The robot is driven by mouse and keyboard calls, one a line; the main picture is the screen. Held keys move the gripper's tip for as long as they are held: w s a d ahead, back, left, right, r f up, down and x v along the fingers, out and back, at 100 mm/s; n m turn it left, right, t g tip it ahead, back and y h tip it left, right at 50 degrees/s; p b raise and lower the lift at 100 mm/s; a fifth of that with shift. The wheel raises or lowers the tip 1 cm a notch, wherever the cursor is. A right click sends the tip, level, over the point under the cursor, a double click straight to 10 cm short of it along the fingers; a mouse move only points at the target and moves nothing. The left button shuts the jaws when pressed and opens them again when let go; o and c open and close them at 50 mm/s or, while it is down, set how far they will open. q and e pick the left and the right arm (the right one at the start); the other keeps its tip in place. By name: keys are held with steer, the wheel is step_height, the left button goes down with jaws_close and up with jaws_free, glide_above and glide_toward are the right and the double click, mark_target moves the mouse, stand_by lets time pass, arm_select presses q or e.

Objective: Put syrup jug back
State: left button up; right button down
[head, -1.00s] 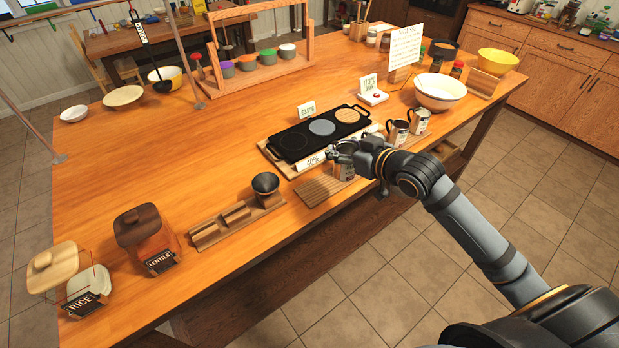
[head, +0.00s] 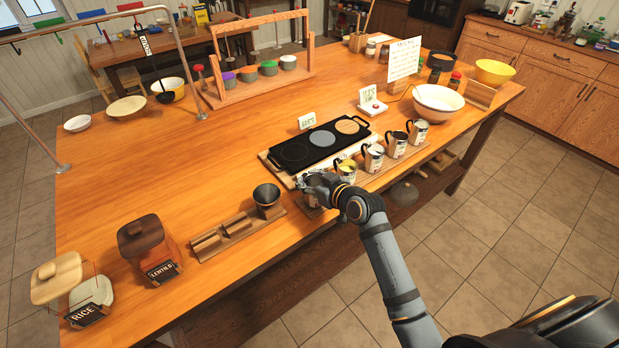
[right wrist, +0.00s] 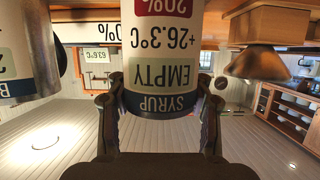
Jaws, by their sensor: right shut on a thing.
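The syrup jug (right wrist: 165,60) has a label reading SYRUP and EMPTY. It shows upside down in the right wrist view. My right gripper (head: 318,184) is shut on this jug, with a finger on each side of it. In the head view the jug is mostly hidden by the gripper, at the near left end of the jug row. I cannot tell whether its base touches the wooden rack. The neighbouring jug (head: 346,171), with yellowish contents, stands just to the right. My left gripper is not in view.
More jugs (head: 372,157) stand farther right along the table's front edge. A black griddle (head: 293,152) with round plates lies behind. The table's left middle is clear.

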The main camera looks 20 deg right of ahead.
steer(key=shift+f, duration=0.2)
steer(key=shift+f, duration=0.1)
steer(key=c, duration=0.6)
jaws_free()
steer(key=shift+o, duration=0.2)
steer(key=v, duration=1.2)
